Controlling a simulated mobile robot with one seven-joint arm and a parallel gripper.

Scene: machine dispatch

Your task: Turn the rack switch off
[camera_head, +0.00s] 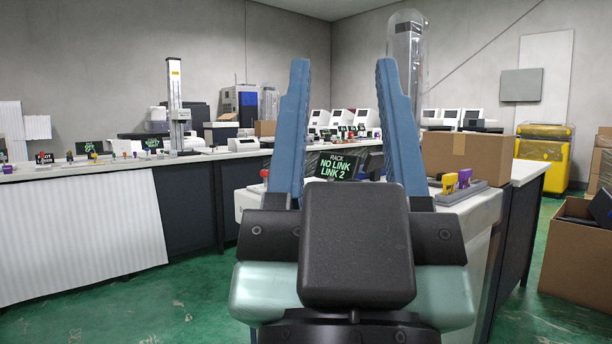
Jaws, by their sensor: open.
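My gripper (342,75) fills the middle of the view, its two blue fingers pointing up and wide apart, with nothing between them. Behind it stands a pale cabinet with a small dark display (337,167) reading "RACK NO LINK LINK 2" in green and white. On the cabinet's right part is a grey plate with a yellow switch handle (450,183) and a purple one (465,178). A red knob (264,173) shows left of the left finger. My gripper hides much of the cabinet top. I cannot tell which handle is the rack switch.
A long white counter (80,171) with several coloured handles and small displays runs along the left. A cardboard box (467,152) sits behind the purple handle. An open carton (575,260) stands at the right. Green floor (120,305) is clear at the lower left.

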